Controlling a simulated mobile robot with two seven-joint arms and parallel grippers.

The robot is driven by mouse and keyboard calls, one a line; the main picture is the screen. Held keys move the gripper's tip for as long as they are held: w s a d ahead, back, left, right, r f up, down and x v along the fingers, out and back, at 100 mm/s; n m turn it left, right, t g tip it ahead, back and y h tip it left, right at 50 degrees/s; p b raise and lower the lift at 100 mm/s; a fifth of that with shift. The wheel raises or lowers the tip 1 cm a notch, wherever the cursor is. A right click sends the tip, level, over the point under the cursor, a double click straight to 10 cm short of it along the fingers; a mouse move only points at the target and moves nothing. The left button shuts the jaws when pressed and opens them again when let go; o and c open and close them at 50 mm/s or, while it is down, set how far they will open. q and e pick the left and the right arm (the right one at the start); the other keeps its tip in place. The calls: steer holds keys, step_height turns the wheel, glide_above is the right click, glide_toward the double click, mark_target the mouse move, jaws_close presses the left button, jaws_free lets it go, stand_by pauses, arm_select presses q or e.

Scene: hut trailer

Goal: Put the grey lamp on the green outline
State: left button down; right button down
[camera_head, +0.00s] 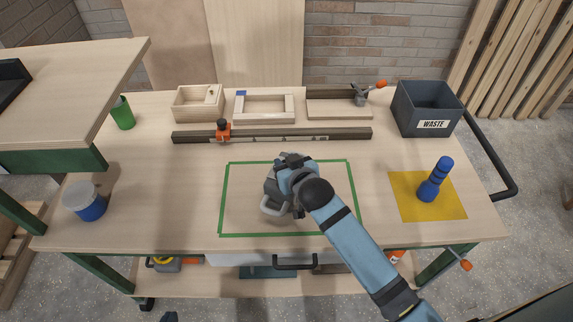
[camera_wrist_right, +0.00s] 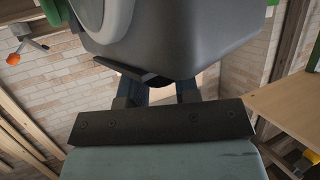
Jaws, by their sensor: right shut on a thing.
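The grey lamp (camera_head: 271,188), with a pale grey loop at its front, is within the green outline (camera_head: 224,200) on the bench top in the head view. My right gripper (camera_head: 292,186) is shut on it; the arm hides part of the lamp. I cannot tell whether the lamp touches the bench or hangs just above it. In the right wrist view the lamp's grey body (camera_wrist_right: 190,35) fills the top middle, against the dark gripper fingers (camera_wrist_right: 158,92). My left gripper is not in view.
A blue bottle (camera_head: 434,180) lies or leans on a yellow square (camera_head: 405,205) at the right. A waste bin (camera_head: 425,105), wooden trays (camera_head: 263,108) and a clamp rail (camera_head: 290,135) line the back. A blue jar (camera_head: 87,203) and green cup (camera_head: 123,113) are left.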

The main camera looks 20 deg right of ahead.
steer(key=shift+f, duration=0.15)
steer(key=c, duration=0.8)
jaws_free()
steer(key=shift+f, duration=0.1)
steer(key=shift+c, duration=0.2)
steer(key=v, duration=1.2)
steer(key=shift+s, duration=0.1)
